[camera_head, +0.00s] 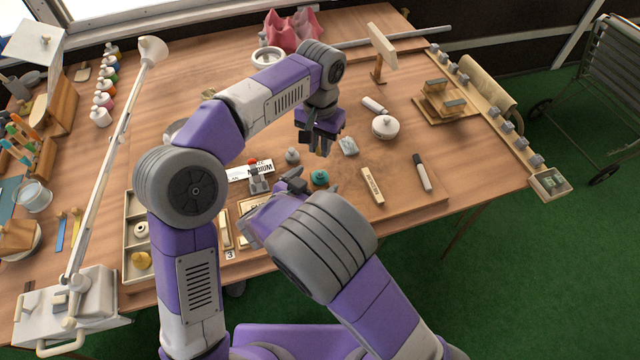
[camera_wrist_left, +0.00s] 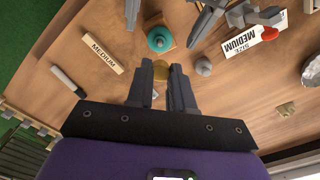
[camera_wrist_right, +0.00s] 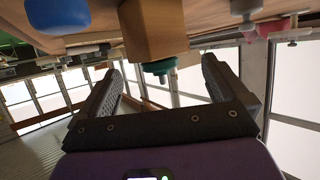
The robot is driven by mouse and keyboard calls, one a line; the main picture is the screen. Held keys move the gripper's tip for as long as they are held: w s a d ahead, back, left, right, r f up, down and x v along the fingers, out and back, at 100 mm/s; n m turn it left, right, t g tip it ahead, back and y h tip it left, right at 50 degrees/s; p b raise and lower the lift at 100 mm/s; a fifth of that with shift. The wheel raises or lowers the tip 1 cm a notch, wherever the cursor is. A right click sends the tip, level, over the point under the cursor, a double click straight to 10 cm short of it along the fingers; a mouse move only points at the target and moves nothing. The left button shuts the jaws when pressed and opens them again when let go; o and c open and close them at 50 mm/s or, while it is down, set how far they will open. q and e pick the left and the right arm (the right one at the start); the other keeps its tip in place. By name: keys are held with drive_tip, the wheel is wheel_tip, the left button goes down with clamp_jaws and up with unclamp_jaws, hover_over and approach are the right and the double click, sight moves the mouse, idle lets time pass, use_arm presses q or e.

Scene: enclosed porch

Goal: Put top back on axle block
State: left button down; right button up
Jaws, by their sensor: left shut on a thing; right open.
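My left gripper (camera_head: 318,143) hangs over the work board; its fingers (camera_wrist_left: 163,78) are shut on a small brass-coloured round thing (camera_wrist_left: 161,68), mostly hidden between them. I cannot tell for sure that it is the top. A teal round piece (camera_head: 320,177) sits on a small wooden block, perhaps the axle block; the left wrist view shows the teal piece (camera_wrist_left: 160,38) just beyond the left fingers. In the right wrist view the wooden block (camera_wrist_right: 152,32) and teal piece (camera_wrist_right: 158,66) lie ahead between the open, empty fingers of my right gripper (camera_wrist_right: 160,80).
A MEDIUM block (camera_head: 372,186), a marker (camera_head: 422,172) and a white lidded pot (camera_head: 386,127) lie to the right. A grey knob (camera_head: 292,156) and a MEDIUM SIZE card (camera_head: 250,170) stand close to the grippers. A compartment tray (camera_head: 128,232) is at left.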

drive_tip(key=shift+x, duration=1.8)
drive_tip(key=shift+c, duration=0.3)
drive_tip(key=c, duration=1.3)
use_arm(q)
hover_over(319, 172)
drive_tip(key=shift+f, duration=2.5)
use_arm(e)
drive_tip(key=shift+c, duration=0.2)
use_arm(q)
drive_tip(key=shift+f, duration=0.9)
drive_tip(key=shift+f, duration=0.55)
